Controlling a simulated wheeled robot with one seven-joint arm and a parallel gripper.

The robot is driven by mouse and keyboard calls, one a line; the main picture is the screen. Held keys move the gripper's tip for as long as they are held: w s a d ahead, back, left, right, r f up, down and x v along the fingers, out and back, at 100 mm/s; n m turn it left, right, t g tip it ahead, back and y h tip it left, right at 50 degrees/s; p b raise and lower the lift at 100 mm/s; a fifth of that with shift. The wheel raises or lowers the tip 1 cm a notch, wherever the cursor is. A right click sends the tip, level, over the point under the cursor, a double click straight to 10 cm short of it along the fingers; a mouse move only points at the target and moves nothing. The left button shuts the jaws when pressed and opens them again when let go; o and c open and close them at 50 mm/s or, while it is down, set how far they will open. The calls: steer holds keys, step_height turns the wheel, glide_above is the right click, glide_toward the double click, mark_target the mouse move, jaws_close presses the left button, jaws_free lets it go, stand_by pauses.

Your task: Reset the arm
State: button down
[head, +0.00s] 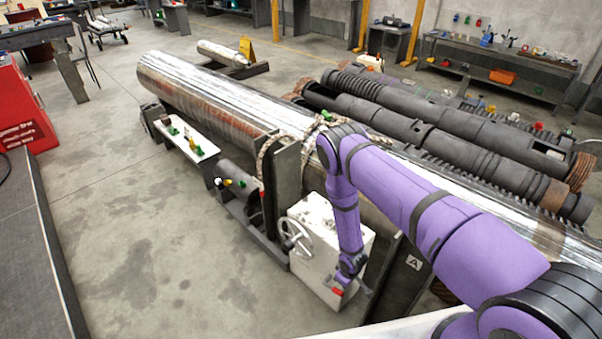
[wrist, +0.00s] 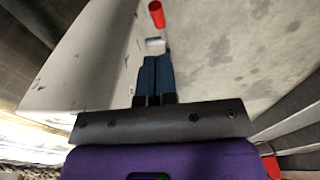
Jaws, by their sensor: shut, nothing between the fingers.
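My purple arm reaches down over a white box (head: 318,235) with a spoked handwheel (head: 294,236) on its left side. In the wrist view my gripper (wrist: 157,60) has its two dark blue fingers pressed together with nothing between them. A small red cylindrical handle (wrist: 156,14) lies just beyond the fingertips, apart from them, with a light metal piece (wrist: 155,42) nearer to them. The red handle also shows in the head view (head: 337,291), beside the end of my arm. My fingers are too small to make out well in the head view.
A long shiny barrel (head: 200,92) runs diagonally behind the box, partly behind my arm. Dark ribbed barrels (head: 420,125) lie to the right. A narrow white bench (head: 190,140) stands left of the box. A red cabinet (head: 22,110) stands far left.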

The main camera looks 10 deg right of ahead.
steer(key=w+r+m+t, duration=0.1)
steer(key=w+r, duration=0.6)
steer(key=r, duration=0.6)
steer(key=w+r+m, duration=0.1)
steer(key=w+r, duration=0.5)
steer(key=r, duration=0.7)
step_height(320, 180, up, 27)
steer(key=s+d+m+t, duration=0.1)
steer(key=m, duration=0.1)
steer(key=s+d+r+m+t, duration=0.1)
steer(key=s+d+r, duration=0.1)
steer(key=s+r, duration=0.7)
steer(key=s+d+r+m, duration=0.1)
steer(key=s+r, duration=0.5)
steer(key=r, duration=0.6)
steer(key=s+r, duration=0.3)
steer(key=s, duration=0.7)
steer(key=s+r+m+t, duration=0.1)
steer(key=s+r, duration=0.3)
steer(key=s, duration=0.6)
steer(key=shift+d, duration=0.4)
